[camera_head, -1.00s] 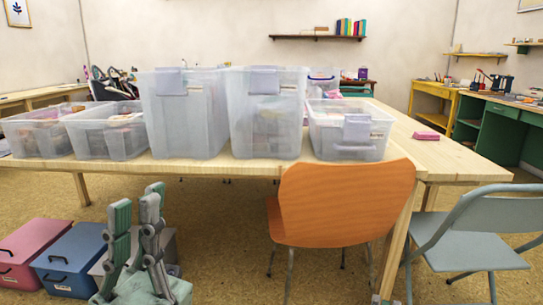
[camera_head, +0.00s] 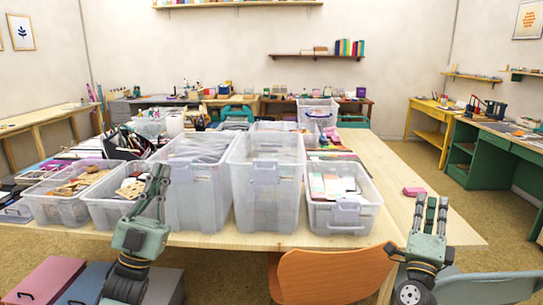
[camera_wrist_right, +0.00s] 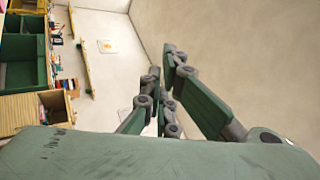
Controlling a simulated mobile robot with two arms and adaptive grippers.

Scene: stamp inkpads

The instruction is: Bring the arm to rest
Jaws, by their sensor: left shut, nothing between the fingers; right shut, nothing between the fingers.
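My left gripper (camera_head: 159,178) is raised at the lower left in the head view, fingers pointing up, in front of the clear bins. It is shut and empty. My right gripper (camera_head: 431,208) is raised at the lower right, fingers up, in front of the table's right part. It is also shut with nothing in it. In the right wrist view its green and grey fingers (camera_wrist_right: 160,90) stand against a bare wall. Neither gripper visibly holds or presses on anything.
Several clear bins (camera_head: 268,200) line the front of the wooden table (camera_head: 415,215). A pink block (camera_head: 414,191) lies on its right part. An orange chair (camera_head: 335,277) and a grey-blue chair (camera_head: 490,288) stand in front. Coloured boxes (camera_head: 42,281) sit at the lower left.

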